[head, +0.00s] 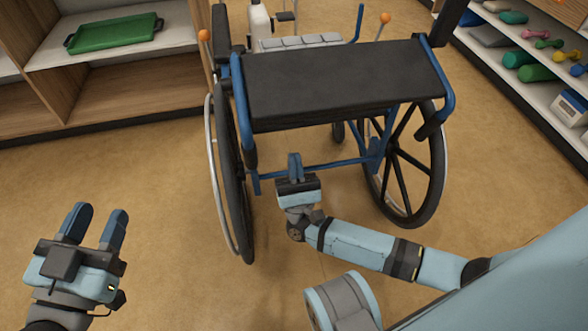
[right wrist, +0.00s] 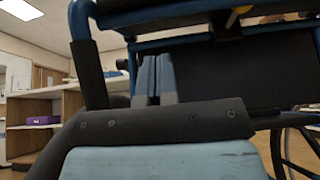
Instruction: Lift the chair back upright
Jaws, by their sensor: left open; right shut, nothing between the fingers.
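The wheelchair stands on its wheels in the middle of the head view, with a blue frame. Its black back panel (head: 340,85) slopes towards me; its exact angle is hard to tell. Black grips hang at the left (head: 248,145) and right (head: 432,122) ends of its blue tubes. My right gripper (head: 295,160) is shut and empty, fingers pointing up, low behind the chair and below the panel's near edge. In the right wrist view its fingers (right wrist: 155,75) show beneath the dark panel and blue tubes; contact cannot be told. My left gripper (head: 98,222) is open and empty, left of the chair.
The left wheel (head: 233,185) and right wheel (head: 408,165) flank my right gripper. A wooden shelf with a green tray (head: 115,34) stands at the far left. A shelf with dumbbells (head: 535,72) stands on the right. The floor around my left gripper is clear.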

